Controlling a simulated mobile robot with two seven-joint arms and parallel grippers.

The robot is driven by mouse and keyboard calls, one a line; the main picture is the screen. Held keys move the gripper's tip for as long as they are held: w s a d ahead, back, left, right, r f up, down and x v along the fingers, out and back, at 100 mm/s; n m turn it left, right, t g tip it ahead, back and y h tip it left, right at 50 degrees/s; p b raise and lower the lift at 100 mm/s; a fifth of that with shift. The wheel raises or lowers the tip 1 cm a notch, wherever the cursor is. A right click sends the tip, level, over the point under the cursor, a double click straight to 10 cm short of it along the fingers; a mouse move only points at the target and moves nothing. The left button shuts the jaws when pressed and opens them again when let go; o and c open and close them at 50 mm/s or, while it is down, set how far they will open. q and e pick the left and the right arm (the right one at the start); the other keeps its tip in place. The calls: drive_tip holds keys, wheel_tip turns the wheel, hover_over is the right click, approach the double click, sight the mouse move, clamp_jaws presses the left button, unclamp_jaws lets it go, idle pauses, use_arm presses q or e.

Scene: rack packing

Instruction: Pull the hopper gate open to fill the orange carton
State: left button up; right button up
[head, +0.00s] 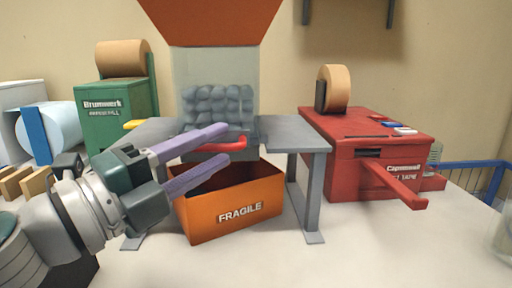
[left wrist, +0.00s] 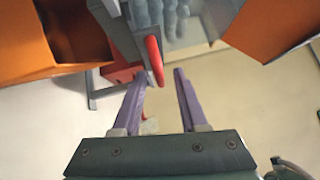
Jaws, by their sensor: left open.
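The hopper's clear bin (head: 215,65) holds grey bags or pillows above a grey stand (head: 292,132). The red gate handle (head: 220,147) sticks out at the bin's foot. It also shows in the left wrist view (left wrist: 154,58). The orange carton (head: 240,213), marked FRAGILE, stands open under the stand; its inside looks empty where visible. It also shows in the left wrist view (left wrist: 38,72). My left gripper (head: 227,144) is open, its purple fingers at the handle. In the left wrist view, the handle's end lies between the fingertips, nearer the left one. My right gripper is out of view.
A red tape machine (head: 375,150) with a lever jutting forward (head: 398,186) stands to the right. A green dispenser (head: 118,105) with a brown roll stands at the back left. A blue wire basket (head: 475,170) is at the far right. The table front is clear.

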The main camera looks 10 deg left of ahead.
use_arm(q)
clamp_jaws()
drive_tip(key=shift+s, duration=0.1)
idle(1.3)
